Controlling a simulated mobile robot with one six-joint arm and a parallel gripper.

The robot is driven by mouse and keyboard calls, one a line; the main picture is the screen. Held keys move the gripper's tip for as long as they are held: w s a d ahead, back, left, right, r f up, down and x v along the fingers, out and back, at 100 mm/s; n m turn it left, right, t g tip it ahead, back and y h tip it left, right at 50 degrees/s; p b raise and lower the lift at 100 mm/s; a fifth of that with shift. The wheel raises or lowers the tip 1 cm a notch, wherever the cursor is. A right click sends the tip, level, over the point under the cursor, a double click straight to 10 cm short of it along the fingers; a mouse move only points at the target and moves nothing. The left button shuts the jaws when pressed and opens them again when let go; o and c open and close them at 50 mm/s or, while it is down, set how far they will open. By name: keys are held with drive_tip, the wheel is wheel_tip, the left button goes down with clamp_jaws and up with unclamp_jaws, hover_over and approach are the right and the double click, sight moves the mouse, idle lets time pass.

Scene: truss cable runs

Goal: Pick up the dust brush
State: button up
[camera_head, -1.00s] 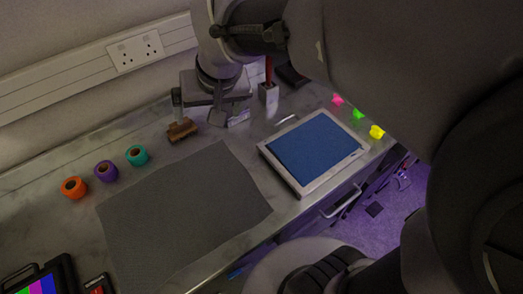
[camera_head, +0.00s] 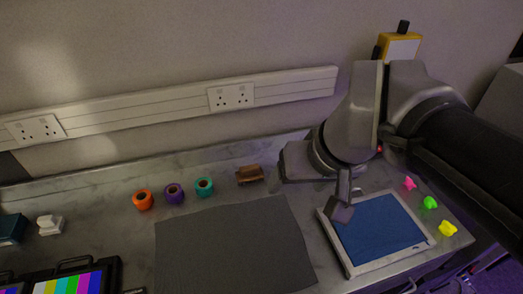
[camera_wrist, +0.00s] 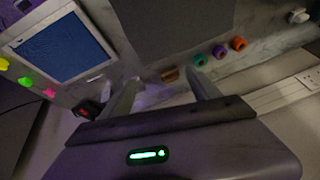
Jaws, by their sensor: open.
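The dust brush appears to be the small brown, wooden-looking block (camera_head: 249,174) at the back of the bench, right of the teal roll. In the wrist view the brown block (camera_wrist: 169,74) shows beyond the fingers, close to the line between them. My gripper (camera_head: 310,192) is open and empty, to the right of the block in the head view and apart from it. In the wrist view both fingers of my gripper (camera_wrist: 164,86) are spread with nothing between them. The block's bristles cannot be made out.
Orange (camera_head: 143,200), purple (camera_head: 174,194) and teal (camera_head: 204,187) rolls stand left of the block. A grey mat (camera_head: 232,245) lies in front. A blue-topped tray (camera_head: 378,231) is at right, partly behind my gripper. The wall with its socket rail (camera_head: 160,107) is close behind.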

drive_tip(key=w+a+r+n+g+p, duration=0.25)
drive_tip(key=w+n, duration=0.35)
drive_tip(key=w, duration=0.6)
drive_tip(key=n+g+h+p, duration=0.2)
drive_tip(key=n+p, duration=0.5)
drive_tip(key=n, duration=0.7)
hover_over(249, 167)
wheel_tip(249, 167, down, 15)
drive_tip(key=f+b, duration=0.2)
drive_tip(key=f, duration=0.3)
drive_tip(key=f+b, duration=0.2)
drive_tip(key=f, duration=0.4)
drive_tip(key=shift+w+a+f, duration=0.15)
drive_tip(key=shift+w+f, duration=0.05)
drive_tip(key=shift+f, duration=0.05)
drive_tip(key=f, duration=0.2)
drive_tip(key=f+b, duration=0.2)
drive_tip(key=f, duration=0.1)
drive_tip(key=shift+s+d+f, duration=0.15)
drive_tip(key=shift+d+f, duration=0.1)
drive_tip(key=shift+f, duration=0.05)
drive_tip(key=shift+r, duration=0.15)
drive_tip(key=shift+c, duration=0.4)
clamp_jaws()
drive_tip(key=shift+r, duration=0.1)
